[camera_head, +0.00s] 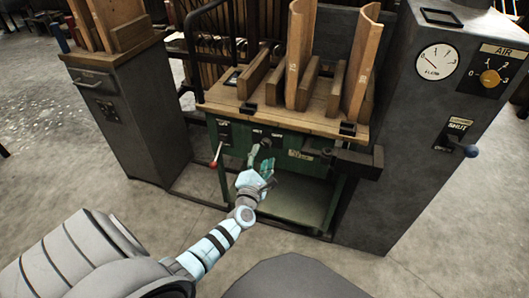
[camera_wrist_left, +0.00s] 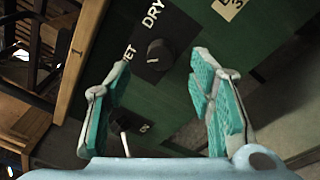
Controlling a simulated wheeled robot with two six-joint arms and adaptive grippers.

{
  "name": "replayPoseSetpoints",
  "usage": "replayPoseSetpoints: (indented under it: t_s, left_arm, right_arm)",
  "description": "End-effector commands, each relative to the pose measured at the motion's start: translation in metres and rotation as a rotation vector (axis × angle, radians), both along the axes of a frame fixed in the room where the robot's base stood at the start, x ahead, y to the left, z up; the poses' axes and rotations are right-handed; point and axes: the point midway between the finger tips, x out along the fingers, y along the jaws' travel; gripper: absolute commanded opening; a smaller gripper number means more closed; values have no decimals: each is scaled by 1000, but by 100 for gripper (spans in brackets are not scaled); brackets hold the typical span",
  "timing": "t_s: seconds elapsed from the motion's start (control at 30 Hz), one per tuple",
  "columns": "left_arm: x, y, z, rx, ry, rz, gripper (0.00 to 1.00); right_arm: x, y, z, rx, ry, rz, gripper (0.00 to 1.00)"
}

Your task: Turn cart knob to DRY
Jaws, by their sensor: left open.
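The cart knob (camera_wrist_left: 159,53) is a round black dial on a black plate on the green cart's (camera_head: 300,153) front panel. In the left wrist view, white lettering reads DRY (camera_wrist_left: 153,13) above it and a partly hidden word ending in ET at its left. The knob's exact pointing is too small to tell. My left gripper (camera_wrist_left: 161,64), with teal-padded fingers, is open, one finger on each side of the knob in that view. No contact is visible. The gripper also shows in the head view (camera_head: 261,163), just before the panel. My right gripper is not in view.
A red-tipped lever (camera_head: 214,162) sticks out left of the knob. Wooden boards (camera_head: 299,50) stand on the cart's wooden top. A grey cabinet (camera_head: 425,125) with a gauge and an AIR dial is at the right, another cabinet (camera_head: 120,110) at the left.

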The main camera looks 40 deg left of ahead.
Motion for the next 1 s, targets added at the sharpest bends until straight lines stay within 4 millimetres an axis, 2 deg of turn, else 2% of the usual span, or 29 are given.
replayPoseSetpoints:
  t_s: [0.03,0.1,0.2,0.33,0.57,0.87,1.0]
  left_arm:
    - [12,6,-5,1,-2,1,49]
    - [26,12,-4,1,-1,0,49]
    - [38,17,-4,1,2,-1,49]
    - [45,20,-3,1,3,-2,49]
    - [45,20,-2,2,4,-2,49]
    - [45,20,-2,2,4,-2,1]
    - [45,21,-2,6,4,-1,1]
  right_arm:
    - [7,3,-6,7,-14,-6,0]
    - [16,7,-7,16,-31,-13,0]
    - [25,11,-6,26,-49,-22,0]
    - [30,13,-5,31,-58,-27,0]
    - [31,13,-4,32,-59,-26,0]
    - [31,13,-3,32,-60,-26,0]
    - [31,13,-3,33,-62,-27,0]
